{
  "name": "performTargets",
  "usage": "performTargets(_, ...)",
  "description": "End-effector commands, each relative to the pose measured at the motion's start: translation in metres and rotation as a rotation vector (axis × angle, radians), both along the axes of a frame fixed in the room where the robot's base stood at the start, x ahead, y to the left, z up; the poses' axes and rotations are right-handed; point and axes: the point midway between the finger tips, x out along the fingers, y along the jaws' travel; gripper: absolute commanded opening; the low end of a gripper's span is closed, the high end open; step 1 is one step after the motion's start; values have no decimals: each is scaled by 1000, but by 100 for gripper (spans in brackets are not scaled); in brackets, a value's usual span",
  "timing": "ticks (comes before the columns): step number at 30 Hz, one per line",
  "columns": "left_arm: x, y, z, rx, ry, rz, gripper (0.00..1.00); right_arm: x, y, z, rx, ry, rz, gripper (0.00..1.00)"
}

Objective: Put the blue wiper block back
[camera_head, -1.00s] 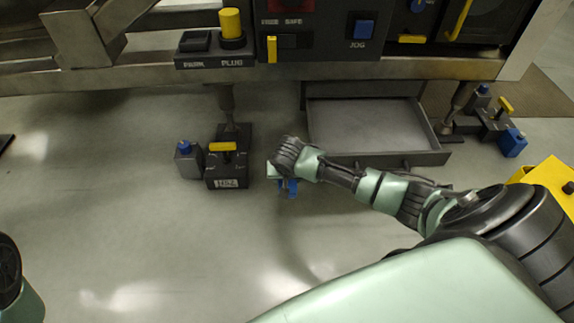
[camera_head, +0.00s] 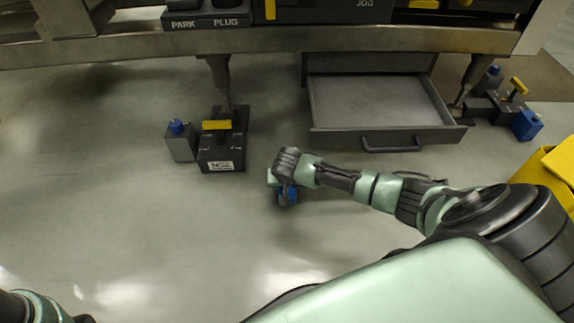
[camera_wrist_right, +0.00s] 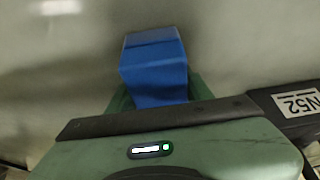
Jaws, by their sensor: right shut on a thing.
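The blue wiper block (camera_head: 287,197) is in my right gripper (camera_head: 283,189), low over the bare floor in the head view. In the right wrist view the blue block (camera_wrist_right: 155,68) sticks out beyond the green gripper body, and the fingers are mostly hidden. Left of the gripper and apart from it stands a dark magnet base (camera_head: 222,148) with a yellow handle and a white label; its N52 label (camera_wrist_right: 299,103) shows at the right of the wrist view. My left gripper is not seen.
A grey block with a blue knob (camera_head: 181,143) stands beside the base. An open, empty drawer (camera_head: 385,138) lies behind my right arm. Another unit with a yellow handle (camera_head: 518,86) and a blue block (camera_head: 527,125) stands at the right. The left floor is clear.

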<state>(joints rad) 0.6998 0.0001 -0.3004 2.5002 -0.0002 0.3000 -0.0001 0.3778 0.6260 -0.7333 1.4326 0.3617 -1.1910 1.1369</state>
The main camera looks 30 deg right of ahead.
Motion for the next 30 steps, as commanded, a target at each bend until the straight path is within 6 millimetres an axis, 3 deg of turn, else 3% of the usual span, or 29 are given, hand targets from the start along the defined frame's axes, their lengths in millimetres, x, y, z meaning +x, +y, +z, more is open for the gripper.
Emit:
performTargets(7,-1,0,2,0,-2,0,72,0,0,-2,0,0,0,0)
performTargets(8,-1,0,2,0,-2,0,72,0,0,-2,0,0,0,56)
performTargets(10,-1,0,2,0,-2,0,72,0,0,-2,0,0,0,72)
performTargets(21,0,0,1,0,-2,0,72,0,-1,2,-1,-1,1,72)
performTargets(26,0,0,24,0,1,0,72,-7,4,26,0,1,2,72)
performTargets(30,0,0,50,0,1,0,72,-17,10,56,1,2,2,72)
